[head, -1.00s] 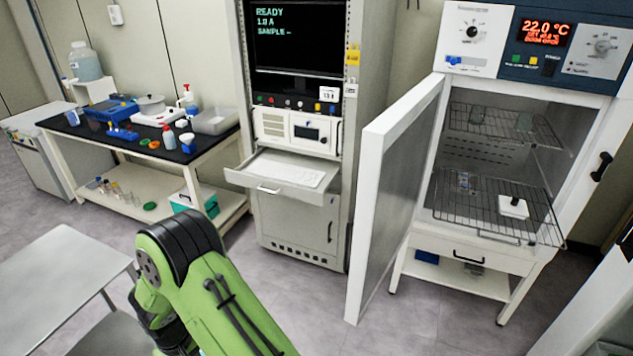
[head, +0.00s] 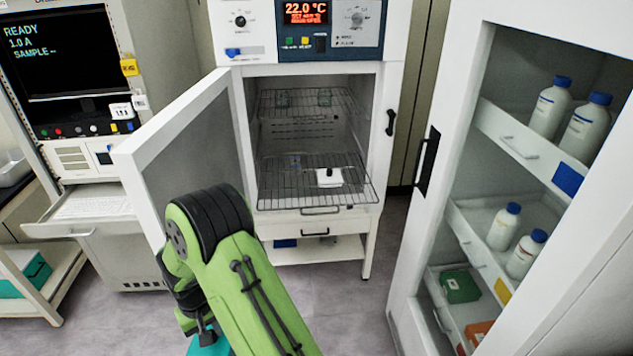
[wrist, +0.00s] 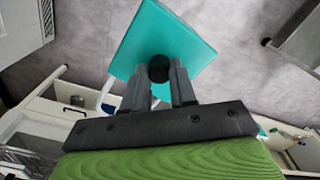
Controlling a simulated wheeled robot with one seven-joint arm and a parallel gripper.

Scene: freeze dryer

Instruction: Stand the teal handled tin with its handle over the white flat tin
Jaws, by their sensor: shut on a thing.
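My gripper (wrist: 161,76) is shut on the black knob-like handle of the teal tin (wrist: 180,32) in the wrist view. The tin's flat square teal face shows around the handle, with grey floor beyond it. In the head view a bit of the teal tin (head: 209,345) shows at the bottom edge, below my green arm, which hides most of it. The white flat tin (head: 325,181) sits on the lower wire shelf inside the open chamber, right of its middle. A small black piece shows on its top. My gripper is well apart from it, low and in front.
The chamber door (head: 185,150) stands open on the left. The lower wire shelf (head: 285,185) juts forward, bare at its left and front. A tall cabinet (head: 410,240) with bottles rises at the right. Floor in front is clear.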

